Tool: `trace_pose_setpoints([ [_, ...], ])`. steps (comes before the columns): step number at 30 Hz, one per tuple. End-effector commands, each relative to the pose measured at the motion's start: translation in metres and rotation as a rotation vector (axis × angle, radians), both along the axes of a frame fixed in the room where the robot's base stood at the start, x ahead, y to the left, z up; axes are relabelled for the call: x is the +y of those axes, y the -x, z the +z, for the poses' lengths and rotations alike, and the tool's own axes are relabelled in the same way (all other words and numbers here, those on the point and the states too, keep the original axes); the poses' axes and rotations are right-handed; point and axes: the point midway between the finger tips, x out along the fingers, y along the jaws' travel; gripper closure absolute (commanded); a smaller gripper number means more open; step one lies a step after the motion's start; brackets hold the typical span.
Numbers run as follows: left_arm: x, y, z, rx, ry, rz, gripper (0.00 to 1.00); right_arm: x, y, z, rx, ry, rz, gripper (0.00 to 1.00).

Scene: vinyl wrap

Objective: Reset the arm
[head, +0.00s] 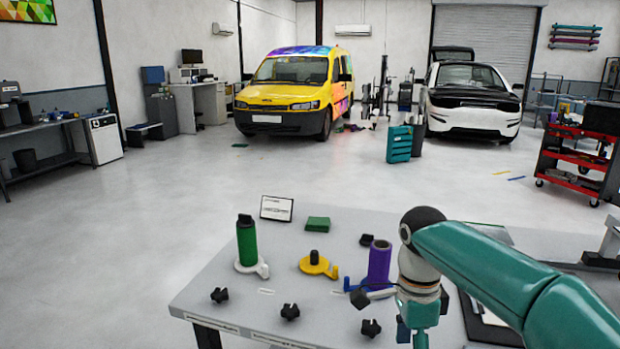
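My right arm (490,266) comes in from the right, over the near table. Its wrist (416,270) bends down in front of the table's right half and runs off the bottom edge. I cannot make out its fingertips or anything held there. My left arm and gripper are not in view.
On the grey table (225,290) stand a green roll (246,245) on a white base, a yellow holder (317,264) and a purple roll (379,263) close to my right wrist. Several black knobs (290,312) lie in front. A sign (276,208) stands behind. The floor beyond is open.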

Motion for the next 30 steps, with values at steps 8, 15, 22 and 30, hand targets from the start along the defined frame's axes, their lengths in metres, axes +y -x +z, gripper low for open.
trace_pose_setpoints([
  [8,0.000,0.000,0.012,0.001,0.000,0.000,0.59,-0.023,0.030,-0.078,0.225,0.012,-0.030,0.29],
  [15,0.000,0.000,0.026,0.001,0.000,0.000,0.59,-0.021,0.086,-0.190,0.383,-0.127,0.091,0.29],
  [22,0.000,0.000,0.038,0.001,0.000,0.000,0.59,0.017,0.192,-0.299,0.327,-0.444,0.413,0.29],
  [30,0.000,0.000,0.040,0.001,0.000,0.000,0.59,0.053,0.253,-0.339,-0.036,-0.545,0.894,0.29],
])
